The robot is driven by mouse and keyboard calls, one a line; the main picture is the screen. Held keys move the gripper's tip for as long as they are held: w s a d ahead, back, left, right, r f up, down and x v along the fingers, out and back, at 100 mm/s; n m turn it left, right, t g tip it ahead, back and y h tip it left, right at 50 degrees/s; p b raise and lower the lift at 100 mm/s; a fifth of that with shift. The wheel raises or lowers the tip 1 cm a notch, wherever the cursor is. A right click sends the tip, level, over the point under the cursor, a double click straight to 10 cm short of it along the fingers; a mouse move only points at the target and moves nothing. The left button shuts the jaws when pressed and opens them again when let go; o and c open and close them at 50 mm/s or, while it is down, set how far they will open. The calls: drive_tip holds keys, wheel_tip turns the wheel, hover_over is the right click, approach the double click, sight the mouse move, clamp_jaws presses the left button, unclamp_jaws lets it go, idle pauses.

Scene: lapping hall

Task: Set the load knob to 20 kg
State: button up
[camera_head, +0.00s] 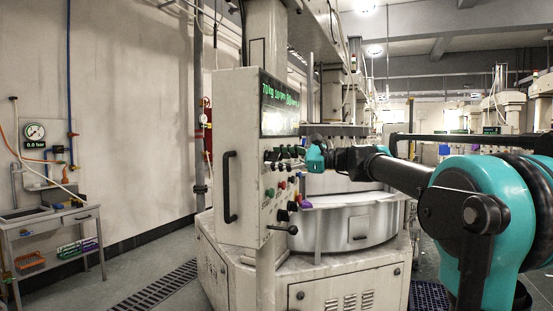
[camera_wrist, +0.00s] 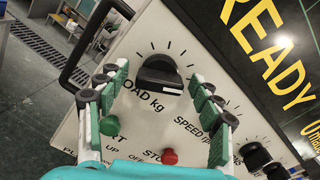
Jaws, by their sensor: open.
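The load knob (camera_wrist: 160,74) is black, with tick marks around it and a partly covered "LOAD kg" label below. A pale mark shows at its right end in the wrist view. My gripper (camera_wrist: 159,80) is open, with one finger on each side of the knob; I cannot tell whether either pad touches it. In the head view my gripper (camera_head: 316,156) is at the panel's right edge, where the load knob cannot be made out. The control panel (camera_head: 240,185) has a green-lettered display (camera_head: 280,107) that seems to begin "70 kg".
Black speed knobs (camera_wrist: 256,156) sit right of the load knob. A green button (camera_wrist: 109,126) and a red stop button (camera_wrist: 169,156) lie below it. A black handle (camera_head: 229,187) projects from the panel. A side table (camera_head: 55,220) stands left, with open floor between.

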drive_tip(key=shift+a, duration=0.15)
drive_tip(key=shift+c, duration=0.5)
drive_tip(key=c, duration=1.1)
